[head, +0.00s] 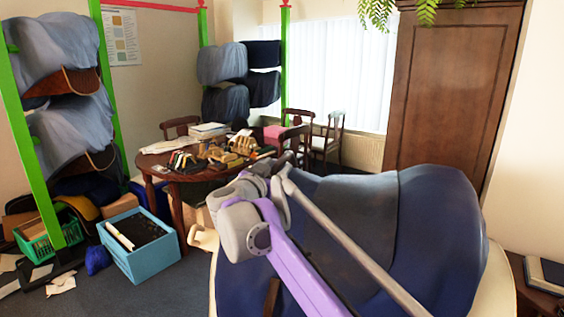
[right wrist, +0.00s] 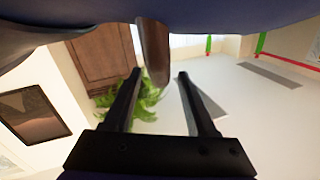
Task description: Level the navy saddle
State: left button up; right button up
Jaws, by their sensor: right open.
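The navy saddle (head: 435,225) fills the lower right of the head view, with a lighter grey-blue panel across its top. My right arm lies in front and hides part of it. A short brown piece (head: 272,297) shows on its near left side. In the right wrist view, which is upside down, a navy surface (right wrist: 240,20) spans the top. A brown tab (right wrist: 153,48) stands out from it, its end between the tips of my open right gripper (right wrist: 160,75); I see no grip on it. My left gripper is not in view.
A pale support (head: 496,285) shows under the saddle's right edge. A round table (head: 150,160) with tools stands behind, a blue crate (head: 140,255) on the floor at left. A saddle rack (head: 35,170) is at far left, a tall wardrobe (head: 455,80) at back right.

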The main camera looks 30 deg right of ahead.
aim_at(282, 158)
jog(key=shift+x, duration=2.3)
jog(key=shift+c, duration=0.2)
grip_shut()
